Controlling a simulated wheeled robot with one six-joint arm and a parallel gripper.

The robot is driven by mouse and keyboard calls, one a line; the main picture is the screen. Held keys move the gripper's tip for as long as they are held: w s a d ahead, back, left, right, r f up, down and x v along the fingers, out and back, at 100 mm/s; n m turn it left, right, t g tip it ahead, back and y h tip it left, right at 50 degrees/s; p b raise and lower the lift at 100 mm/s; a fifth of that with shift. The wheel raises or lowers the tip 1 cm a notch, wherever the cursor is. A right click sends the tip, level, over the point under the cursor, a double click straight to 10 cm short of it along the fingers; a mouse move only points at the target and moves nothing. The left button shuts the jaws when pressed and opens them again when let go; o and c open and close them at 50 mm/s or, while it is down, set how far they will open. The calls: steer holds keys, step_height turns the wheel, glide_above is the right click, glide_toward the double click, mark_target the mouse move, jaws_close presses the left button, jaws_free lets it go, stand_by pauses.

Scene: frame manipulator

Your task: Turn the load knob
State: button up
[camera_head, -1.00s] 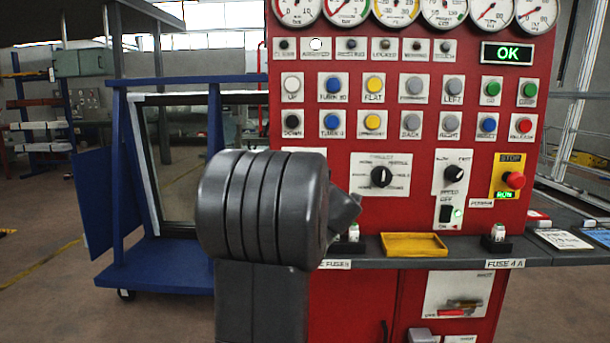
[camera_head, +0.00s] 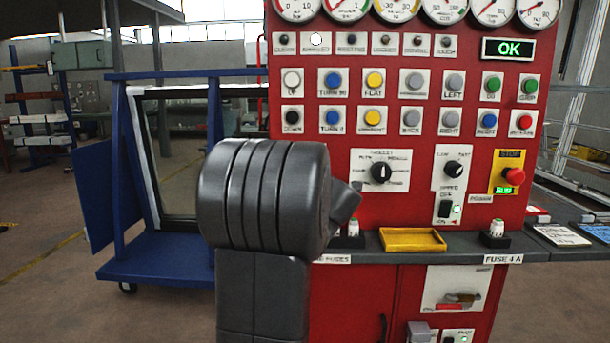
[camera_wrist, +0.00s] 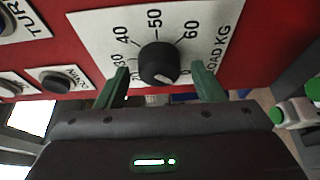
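The load knob (camera_wrist: 158,63) is a round black knob with a pale mark at its lower right. It sits on a white dial plate (camera_wrist: 98,28) labelled "LOAD KG", with numbers around it. My gripper (camera_wrist: 160,70) is open, with one green finger on each side of the knob. A gap shows between the knob and each finger, and nothing is held.
The red panel (camera_head: 335,215) has gauges, push buttons and a mode knob (camera_head: 381,172). A yellow tray (camera_head: 412,240) lies on its ledge. A red stop button (camera_head: 513,176) is at the right. A blue trolley (camera_head: 165,262) stands at the left.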

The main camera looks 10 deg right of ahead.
steer(key=s+d+p, duration=0.1)
steer(key=s+p, duration=0.1)
steer(key=s, duration=1.1)
steer(key=shift+s+d, duration=0.3)
steer(key=shift+s, duration=0.05)
steer(key=w+a+b, duration=0.1)
steer(key=w+b, duration=0.1)
steer(key=w, duration=1.1)
steer(key=shift+w+a, duration=0.25)
steer(key=shift+w, duration=0.15)
steer(key=shift+s, duration=0.1)
